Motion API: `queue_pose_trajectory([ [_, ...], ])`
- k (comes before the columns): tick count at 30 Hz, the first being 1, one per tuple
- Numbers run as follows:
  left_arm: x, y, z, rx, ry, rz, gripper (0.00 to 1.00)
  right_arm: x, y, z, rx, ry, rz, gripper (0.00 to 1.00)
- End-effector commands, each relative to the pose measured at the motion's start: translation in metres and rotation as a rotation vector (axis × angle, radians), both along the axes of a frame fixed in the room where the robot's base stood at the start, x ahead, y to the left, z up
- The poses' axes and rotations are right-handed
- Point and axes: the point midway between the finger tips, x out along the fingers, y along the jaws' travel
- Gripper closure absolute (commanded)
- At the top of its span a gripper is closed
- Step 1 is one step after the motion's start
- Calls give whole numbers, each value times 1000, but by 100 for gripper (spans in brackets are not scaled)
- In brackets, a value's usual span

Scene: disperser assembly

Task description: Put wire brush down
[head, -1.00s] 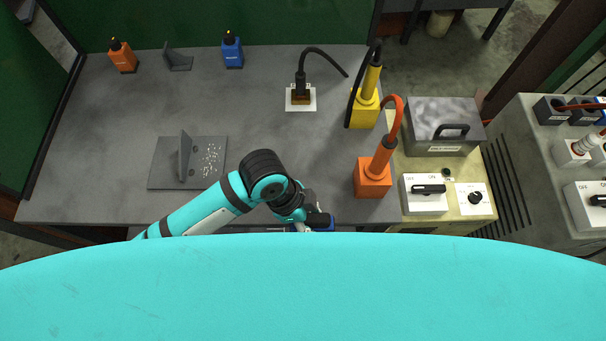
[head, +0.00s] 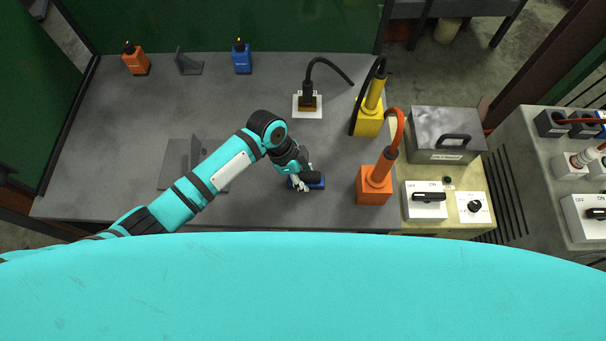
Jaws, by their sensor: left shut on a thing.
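My left gripper (head: 300,178) is over the front part of the grey table, left of the orange holder. It is shut on the wire brush (head: 317,186), of which a blue part shows below the dark wrist and finger parts. The brush is low over the table; I cannot tell whether it touches the surface. My wrist and fingers hide much of it. My right gripper is not in view.
A bracket plate (head: 172,180) is partly behind my left arm. An orange holder (head: 374,186), a yellow holder (head: 369,118) and a white-based connector (head: 307,105) stand nearby.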

Motion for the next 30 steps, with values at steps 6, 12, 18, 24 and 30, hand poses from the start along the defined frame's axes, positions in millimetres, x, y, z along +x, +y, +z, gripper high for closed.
queue_pose_trajectory([
  [6, 0, 0, 0, -1, -1, 0, 100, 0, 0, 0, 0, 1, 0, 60],
  [12, 0, 0, -3, 0, -1, -1, 56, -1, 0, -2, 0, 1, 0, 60],
  [18, 0, 0, -3, 0, -1, 0, 44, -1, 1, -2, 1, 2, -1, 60],
  [24, 0, 0, 1, 0, -1, -1, 44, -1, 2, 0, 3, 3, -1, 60],
  [30, 4, 10, 24, -1, -5, 1, 44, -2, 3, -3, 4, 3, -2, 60],
])
